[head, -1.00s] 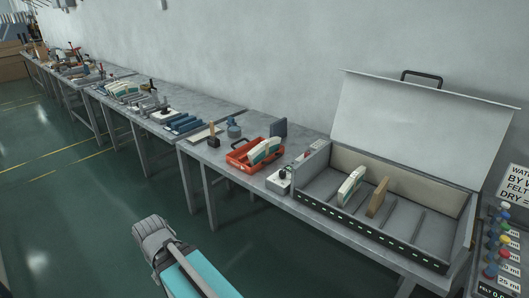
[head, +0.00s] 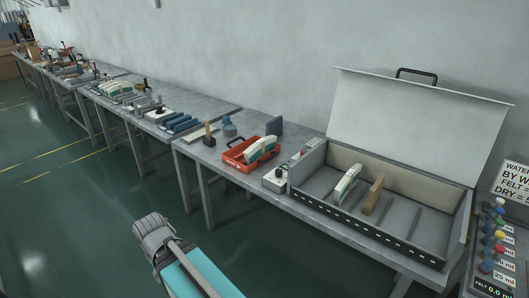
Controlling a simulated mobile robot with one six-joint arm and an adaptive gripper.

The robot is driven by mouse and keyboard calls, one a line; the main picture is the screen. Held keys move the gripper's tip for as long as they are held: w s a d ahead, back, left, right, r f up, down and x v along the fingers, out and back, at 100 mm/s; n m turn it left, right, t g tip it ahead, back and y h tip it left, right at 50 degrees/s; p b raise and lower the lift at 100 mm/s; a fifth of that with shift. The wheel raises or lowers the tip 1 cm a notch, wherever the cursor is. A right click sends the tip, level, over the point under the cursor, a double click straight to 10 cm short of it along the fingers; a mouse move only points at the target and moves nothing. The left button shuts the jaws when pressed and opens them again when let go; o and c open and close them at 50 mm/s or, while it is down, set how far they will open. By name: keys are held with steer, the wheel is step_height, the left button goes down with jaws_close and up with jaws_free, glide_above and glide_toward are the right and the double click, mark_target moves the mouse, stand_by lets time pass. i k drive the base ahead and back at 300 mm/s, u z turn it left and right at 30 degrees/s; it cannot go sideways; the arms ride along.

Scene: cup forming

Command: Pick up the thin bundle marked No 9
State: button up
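Thin white and green bundles stand in the orange-red tray (head: 235,160) on the table; the bundles in the tray (head: 262,148) lean together. One white and green bundle (head: 347,184) stands upright in the open grey box, beside a brown one (head: 373,195). Several similar pale bundles (head: 118,88) lie on a table farther back. No number is readable on any of them, so I cannot tell which is No 9. My gripper (head: 150,228) is low in the picture, over the floor and well apart from the tables; its fingers are too unclear to judge.
The grey box (head: 410,252) has its lid (head: 415,125) raised and slotted compartments. A panel with coloured knobs (head: 497,245) stands at the right edge. Grey tables (head: 170,132) run along the wall. The green floor (head: 80,220) in front is clear.

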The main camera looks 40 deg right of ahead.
mark_target(266, 144)
steer(key=z, duration=2)
